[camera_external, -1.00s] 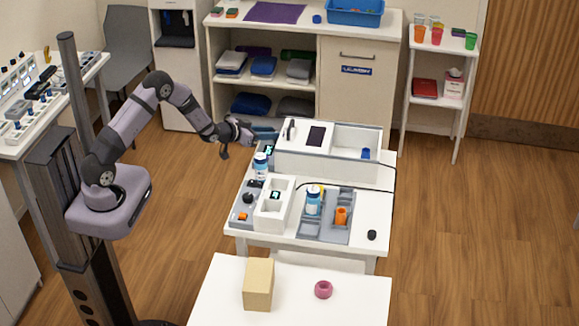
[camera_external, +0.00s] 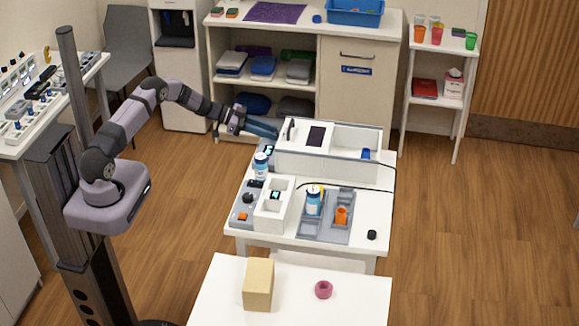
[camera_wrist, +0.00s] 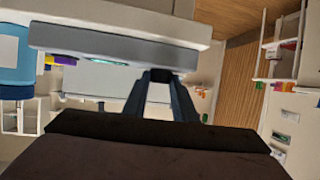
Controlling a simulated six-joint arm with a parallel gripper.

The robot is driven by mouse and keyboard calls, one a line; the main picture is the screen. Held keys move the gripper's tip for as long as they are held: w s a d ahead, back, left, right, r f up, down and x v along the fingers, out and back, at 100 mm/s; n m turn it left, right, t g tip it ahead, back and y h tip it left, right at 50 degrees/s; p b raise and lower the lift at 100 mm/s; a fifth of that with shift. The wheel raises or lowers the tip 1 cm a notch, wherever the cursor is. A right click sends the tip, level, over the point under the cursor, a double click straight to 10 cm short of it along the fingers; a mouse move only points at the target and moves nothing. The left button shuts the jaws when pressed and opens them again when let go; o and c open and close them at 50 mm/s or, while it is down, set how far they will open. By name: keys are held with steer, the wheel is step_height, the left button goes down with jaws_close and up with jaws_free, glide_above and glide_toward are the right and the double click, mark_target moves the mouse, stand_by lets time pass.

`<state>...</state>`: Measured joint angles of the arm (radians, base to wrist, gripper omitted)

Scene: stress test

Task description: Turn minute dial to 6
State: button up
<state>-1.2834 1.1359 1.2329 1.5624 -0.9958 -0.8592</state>
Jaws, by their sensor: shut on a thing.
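My gripper (camera_external: 270,132) reaches from the left to the far left end of the table, at a grey panel with a small lit display (camera_external: 267,150). In the wrist view the two fingers of my gripper (camera_wrist: 160,76) come together at the grey panel (camera_wrist: 120,48), beside its greenish display (camera_wrist: 110,62). They are shut on a small dark part at its edge, apparently the minute dial, which is mostly hidden by the fingers. The number it points to cannot be read. Another black dial (camera_external: 248,198) sits on a nearer grey panel with an orange button (camera_external: 242,216).
A white box (camera_external: 330,168) stands right beside the far panel. A white two-hole block (camera_external: 272,212) and a grey tray (camera_external: 338,230) with a bottle and orange cup are in front. A black cable crosses the table.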

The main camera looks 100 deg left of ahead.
steer(key=shift+a+m+h+b, duration=0.2)
steer(key=shift+m+h+b, duration=0.3)
steer(key=shift+m, duration=0.1)
steer(key=shift+r+h, duration=0.1)
steer(key=shift+h, duration=0.3)
steer(key=o, duration=0.8)
steer(key=shift+c, duration=0.2)
steer(key=b+v, duration=0.2)
steer(key=v, duration=0.5)
steer(key=shift+s, duration=0.15)
steer(key=shift+m, duration=0.4)
